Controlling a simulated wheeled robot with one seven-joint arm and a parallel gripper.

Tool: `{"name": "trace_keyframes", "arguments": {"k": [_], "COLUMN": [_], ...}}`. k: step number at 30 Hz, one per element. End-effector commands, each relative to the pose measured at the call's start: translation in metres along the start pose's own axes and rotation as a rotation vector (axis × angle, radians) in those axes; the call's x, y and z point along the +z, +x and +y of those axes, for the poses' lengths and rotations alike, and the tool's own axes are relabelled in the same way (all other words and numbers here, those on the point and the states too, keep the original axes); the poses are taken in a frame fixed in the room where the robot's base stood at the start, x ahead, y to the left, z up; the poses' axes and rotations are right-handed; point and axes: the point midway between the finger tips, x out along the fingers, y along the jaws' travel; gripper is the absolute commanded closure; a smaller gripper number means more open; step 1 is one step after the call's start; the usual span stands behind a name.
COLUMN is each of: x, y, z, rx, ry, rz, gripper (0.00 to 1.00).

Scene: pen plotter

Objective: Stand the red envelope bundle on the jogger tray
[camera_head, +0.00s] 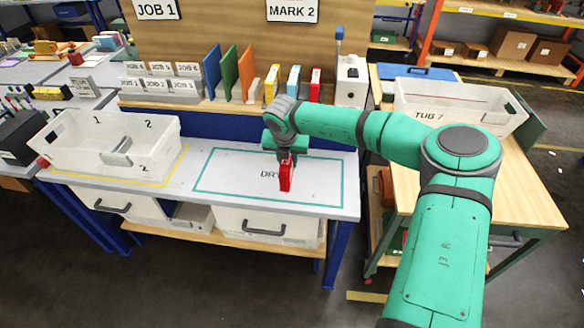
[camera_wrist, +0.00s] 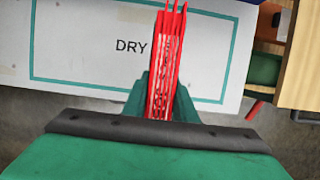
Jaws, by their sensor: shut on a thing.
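My gripper (camera_head: 287,158) is shut on the red envelope bundle (camera_head: 286,177) and points down over the table's teal-outlined area marked DRY. The bundle hangs upright below the fingers; whether its lower edge touches the table I cannot tell. In the wrist view my gripper (camera_wrist: 160,98) has a green finger on each side of the bundle (camera_wrist: 166,45), which shows as several thin red envelopes edge-on. I cannot tell for sure which thing is the jogger tray.
The white table (camera_head: 225,172) is clear around the DRY outline. A white tub (camera_head: 75,152) with numbers stands at its left. A shelf behind holds blue, green and orange (camera_head: 246,70) dividers and coloured bundles. TUB 7 (camera_head: 450,112) sits on a wooden table at right.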

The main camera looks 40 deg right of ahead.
Motion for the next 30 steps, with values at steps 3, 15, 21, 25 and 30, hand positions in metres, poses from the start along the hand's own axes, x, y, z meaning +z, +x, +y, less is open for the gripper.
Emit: {"name": "trace_keyframes", "arguments": {"k": [3, 15, 21, 25, 30], "x": [0.019, 0.041, 0.045, 0.037, 0.035], "y": [0.019, 0.079, 0.092, 0.109, 0.118], "z": [-0.004, -0.010, -0.012, -0.012, -0.012], "rx": [-0.001, 0.001, 0.000, 0.001, 0.000], "ry": [0.004, -0.001, 0.000, 0.000, -0.001], "rz": [0.001, 0.000, 0.002, 0.003, 0.000], "gripper": [1.00, 1.00, 1.00, 1.00, 1.00]}}
